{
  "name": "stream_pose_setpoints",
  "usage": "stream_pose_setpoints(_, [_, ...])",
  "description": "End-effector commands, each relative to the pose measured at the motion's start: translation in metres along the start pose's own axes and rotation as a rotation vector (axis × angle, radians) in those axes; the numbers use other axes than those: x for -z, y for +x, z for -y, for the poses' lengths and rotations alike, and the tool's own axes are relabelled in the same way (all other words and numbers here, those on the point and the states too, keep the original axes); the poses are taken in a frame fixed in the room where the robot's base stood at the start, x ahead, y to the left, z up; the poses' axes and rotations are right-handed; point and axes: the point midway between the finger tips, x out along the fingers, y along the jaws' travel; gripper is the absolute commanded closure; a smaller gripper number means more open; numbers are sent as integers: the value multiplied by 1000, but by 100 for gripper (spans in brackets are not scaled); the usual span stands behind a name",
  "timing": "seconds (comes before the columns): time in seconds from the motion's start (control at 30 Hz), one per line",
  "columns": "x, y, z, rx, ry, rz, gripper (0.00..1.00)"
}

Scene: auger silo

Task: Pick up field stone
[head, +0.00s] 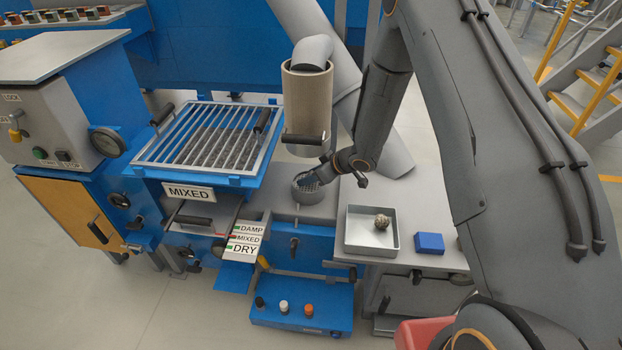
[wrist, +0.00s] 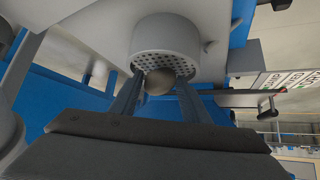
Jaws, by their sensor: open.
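My gripper (head: 314,176) reaches down from the right to a small grey perforated cup (head: 306,192) on the worktop. In the wrist view, the two open fingers of my gripper (wrist: 160,84) stand on either side of a rounded grey-brown stone (wrist: 158,83). The stone lies at the perforated inside of the cup (wrist: 165,38), with a gap to each finger. In the head view my gripper and the cup's rim hide this stone. Another rough brown round lump (head: 382,222) sits in a grey open tray (head: 371,246) on the right.
A tan cylinder with a dark handle (head: 307,105) hangs just above the cup. A barred grate (head: 205,140) marked MIXED stands left. A blue block (head: 429,243) sits right of the tray. A label plate (head: 242,242) reads DAMP, MIXED, DRY.

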Motion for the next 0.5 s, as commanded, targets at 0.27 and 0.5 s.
stream_pose_setpoints(0.27, [0,0,0,0,0,0,85])
stream_pose_setpoints(0.5, [0,-1,0,0,0,0,92])
